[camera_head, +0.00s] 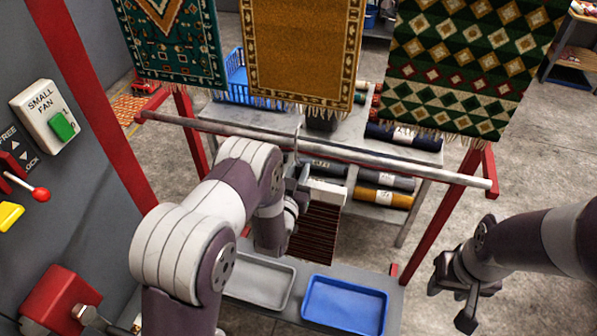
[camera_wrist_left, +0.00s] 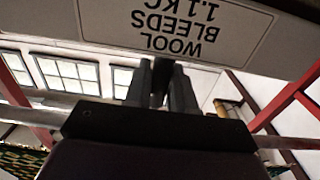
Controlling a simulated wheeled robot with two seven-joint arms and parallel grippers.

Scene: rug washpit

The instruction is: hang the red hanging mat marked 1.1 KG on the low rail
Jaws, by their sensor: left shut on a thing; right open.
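My left gripper (camera_head: 300,184) is shut on the pale top strip of the hanging mat, partly hidden by my own arm. The mat (camera_head: 315,235) hangs down from it, dark reddish brown with fine stripes. Its strip shows in the left wrist view with the upside-down print "WOOL BLEEDS 1.1 KG" (camera_wrist_left: 180,30). The low rail (camera_head: 400,165) is a grey pipe between red posts. In the head view the strip appears just below the rail's middle; I cannot tell whether they touch. My right gripper (camera_head: 459,292) is open and empty at the lower right, apart from the rail.
Three patterned rugs, teal (camera_head: 180,45), gold (camera_head: 300,50) and green (camera_head: 465,65), hang beyond the rail. Rolled rugs (camera_head: 383,197) lie on a shelf behind. A grey tray (camera_head: 258,282) and a blue tray (camera_head: 345,305) sit below. A control panel (camera_head: 50,115) stands at left.

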